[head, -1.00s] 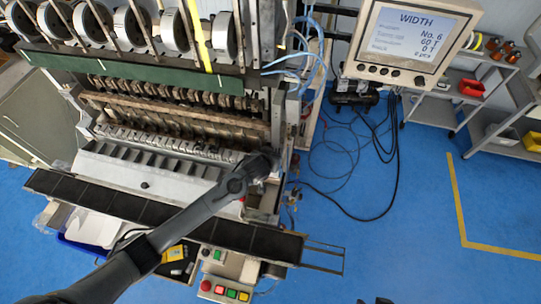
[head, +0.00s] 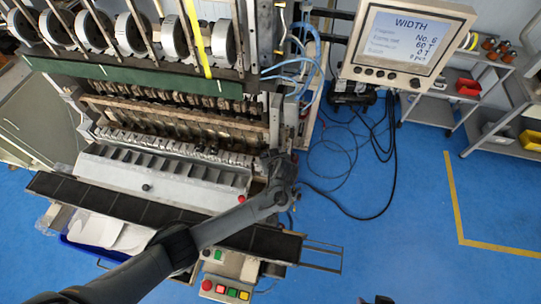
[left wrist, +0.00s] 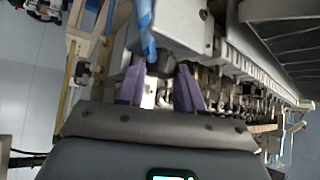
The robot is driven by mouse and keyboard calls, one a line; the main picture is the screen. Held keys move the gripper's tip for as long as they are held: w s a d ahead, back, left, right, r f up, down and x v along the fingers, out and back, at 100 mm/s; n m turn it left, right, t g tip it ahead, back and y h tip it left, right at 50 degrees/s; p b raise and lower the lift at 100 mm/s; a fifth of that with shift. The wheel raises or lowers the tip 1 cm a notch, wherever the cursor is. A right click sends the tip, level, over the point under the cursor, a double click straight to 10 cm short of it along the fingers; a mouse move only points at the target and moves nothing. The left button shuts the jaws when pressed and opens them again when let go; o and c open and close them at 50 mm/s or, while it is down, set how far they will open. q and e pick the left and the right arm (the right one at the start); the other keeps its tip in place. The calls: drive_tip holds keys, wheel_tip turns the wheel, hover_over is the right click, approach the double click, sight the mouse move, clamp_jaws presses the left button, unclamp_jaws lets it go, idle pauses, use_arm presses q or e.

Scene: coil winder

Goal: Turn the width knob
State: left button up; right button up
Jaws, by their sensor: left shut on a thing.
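In the left wrist view, a dark round knob (left wrist: 160,64) sits between the two purple fingers of my left gripper (left wrist: 160,84). The fingers are shut on it. In the head view, my left gripper (head: 273,160) is at the right end of the coil winder (head: 160,177), and my own wrist hides the knob there. The screen (head: 405,42) at the upper right reads "WIDTH", with "No. 6", "60 T" and "0 T" below it.
A button box (head: 227,290) with red, green and yellow buttons stands below my left arm. A dark shelf (head: 130,210) runs along the machine's front. Cables (head: 385,160) lie on the blue floor to the right, beyond which the floor is mostly clear.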

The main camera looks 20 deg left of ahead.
use_arm(q)
drive_tip(key=shift+n+y, duration=0.4)
drive_tip(key=shift+n, duration=0.1)
drive_tip(key=o, duration=1)
drive_tip(key=shift+f, duration=0.1)
drive_tip(key=shift+o, duration=0.2)
drive_tip(key=shift+m, duration=0.3)
